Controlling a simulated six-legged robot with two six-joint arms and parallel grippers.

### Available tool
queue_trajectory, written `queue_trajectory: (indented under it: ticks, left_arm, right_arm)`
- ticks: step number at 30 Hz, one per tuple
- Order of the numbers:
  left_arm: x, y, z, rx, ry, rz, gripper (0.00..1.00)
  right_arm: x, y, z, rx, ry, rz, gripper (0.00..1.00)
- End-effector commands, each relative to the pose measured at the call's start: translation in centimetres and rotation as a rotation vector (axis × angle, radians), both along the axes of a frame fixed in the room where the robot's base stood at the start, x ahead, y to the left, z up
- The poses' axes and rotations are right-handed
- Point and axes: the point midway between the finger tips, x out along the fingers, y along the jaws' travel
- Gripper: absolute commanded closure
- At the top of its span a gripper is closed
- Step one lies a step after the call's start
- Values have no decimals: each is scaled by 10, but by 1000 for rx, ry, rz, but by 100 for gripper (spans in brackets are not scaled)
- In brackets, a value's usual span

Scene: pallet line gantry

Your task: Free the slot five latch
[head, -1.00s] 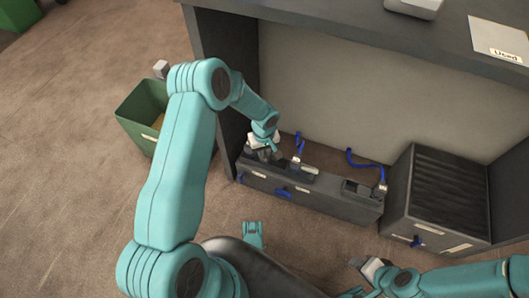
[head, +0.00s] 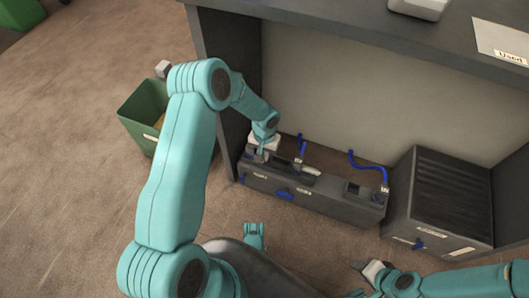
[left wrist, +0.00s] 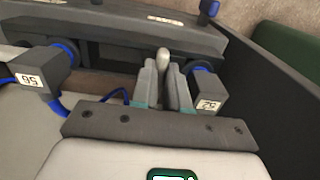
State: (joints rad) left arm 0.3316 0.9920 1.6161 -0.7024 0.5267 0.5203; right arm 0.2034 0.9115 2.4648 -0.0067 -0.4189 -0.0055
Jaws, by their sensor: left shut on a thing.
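In the left wrist view, my left gripper (left wrist: 165,90) is shut on a small pale rounded lever (left wrist: 163,56), whose tip shows between the fingertips. I take it as the slot five latch. A dark plug labelled S5 (left wrist: 208,100) with a blue collar is just right of the fingers. Another plug labelled S6 (left wrist: 38,78) with a blue cable is to the left. In the head view, my left gripper (head: 262,153) is low over the left end of the long dark unit (head: 340,208), hiding the latch. My right gripper (head: 366,270) is off the unit; its jaws are unclear.
A ribbed dark box (head: 440,200) stands at the unit's right end. A desk top (head: 340,22) overhangs them, with a side panel (head: 222,90) close left of my gripper. A green bin (head: 143,115) stands left. Blue cables (head: 368,166) rise behind the unit. The left floor is open.

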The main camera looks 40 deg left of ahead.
Motion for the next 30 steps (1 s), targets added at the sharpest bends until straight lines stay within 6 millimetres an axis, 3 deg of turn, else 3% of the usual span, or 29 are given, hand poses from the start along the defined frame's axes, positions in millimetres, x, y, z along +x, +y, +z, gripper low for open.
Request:
queue_trajectory:
  ticks: [15, 16, 18, 30]
  left_arm:
    - [3, 3, 1, 5, -11, -20, 100]
    - [4, 3, 1, 5, -11, -20, 83]
    - [3, 3, 1, 5, -10, -20, 60]
    - [2, 1, 6, 1, -5, -19, 60]
  right_arm:
    - [0, 0, 0, 0, 1, 0, 57]
    - [0, 0, 0, 0, 1, 0, 57]
    - [0, 0, 0, 0, 1, 0, 57]
    - [0, 0, 4, 0, 1, 0, 57]
